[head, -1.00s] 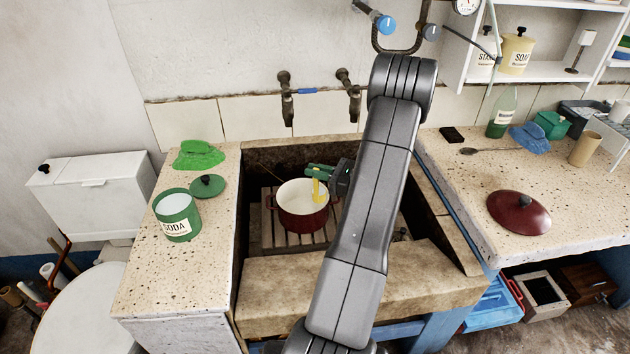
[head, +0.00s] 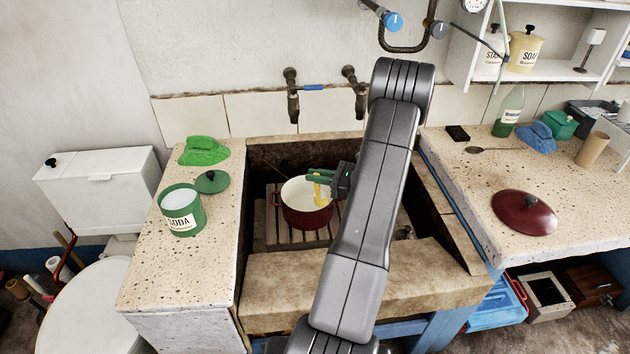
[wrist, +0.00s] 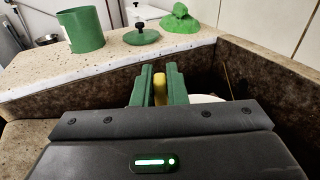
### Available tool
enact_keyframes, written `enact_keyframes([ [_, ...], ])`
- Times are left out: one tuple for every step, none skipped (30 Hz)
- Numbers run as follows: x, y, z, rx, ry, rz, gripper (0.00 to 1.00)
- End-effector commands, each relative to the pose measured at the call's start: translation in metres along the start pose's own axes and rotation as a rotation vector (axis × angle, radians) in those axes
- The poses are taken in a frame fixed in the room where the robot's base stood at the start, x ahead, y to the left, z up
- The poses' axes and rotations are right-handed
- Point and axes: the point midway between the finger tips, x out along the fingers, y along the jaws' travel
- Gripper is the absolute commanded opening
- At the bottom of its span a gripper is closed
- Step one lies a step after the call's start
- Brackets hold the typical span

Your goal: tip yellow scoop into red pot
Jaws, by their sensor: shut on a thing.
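The red pot (head: 307,216) stands upright on a slatted rack inside the stone trough, open at the top with a pale inside. The yellow scoop (head: 318,190) is at the pot's mouth, its lower part hanging steeply over the inside. My gripper (head: 322,177) is above the pot's right side, its green fingers shut on the scoop. In the wrist view the scoop's yellow handle (wrist: 160,90) shows between the fingers (wrist: 159,84), and a sliver of the pot's pale inside (wrist: 205,99) shows behind them. The scoop's bowl and any contents cannot be made out.
On the left ledge stand an open green soda tin (head: 181,211), its green lid (head: 211,182) and a green cloth (head: 204,151). A dark red lid (head: 523,212) lies on the right counter. Two taps (head: 291,95) are on the wall behind. The trough walls (head: 260,195) surround the pot.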

Motion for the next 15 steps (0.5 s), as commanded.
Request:
enact_keyframes([
  [0.003, 0.002, 0.003, -0.012, 0.019, 0.002, 0.00],
  [0.004, 0.002, 0.003, -0.020, 0.033, 0.001, 0.00],
  [0.007, 0.004, 0.003, -0.028, 0.049, 0.002, 0.00],
  [0.008, 0.004, 0.003, -0.033, 0.061, 0.002, 0.00],
  [0.010, 0.005, 0.003, -0.038, 0.072, 0.002, 0.00],
  [0.011, 0.006, 0.002, -0.044, 0.083, 0.002, 0.00],
  [0.012, 0.006, 0.002, -0.048, 0.091, 0.001, 0.00],
  [0.013, 0.006, 0.002, -0.051, 0.097, 0.000, 0.00],
  [0.013, 0.007, 0.002, -0.054, 0.102, 0.000, 0.00],
  [0.013, 0.007, 0.002, -0.056, 0.105, 0.000, 0.00],
  [0.013, 0.007, 0.002, -0.057, 0.107, 0.000, 0.00],
  [0.013, 0.007, 0.002, -0.057, 0.108, 0.000, 0.00],
  [0.013, 0.007, 0.002, -0.057, 0.109, 0.000, 0.00],
  [0.013, 0.007, 0.001, -0.057, 0.109, 0.000, 0.00],
  [0.013, 0.007, 0.001, -0.057, 0.108, 0.000, 0.00],
])
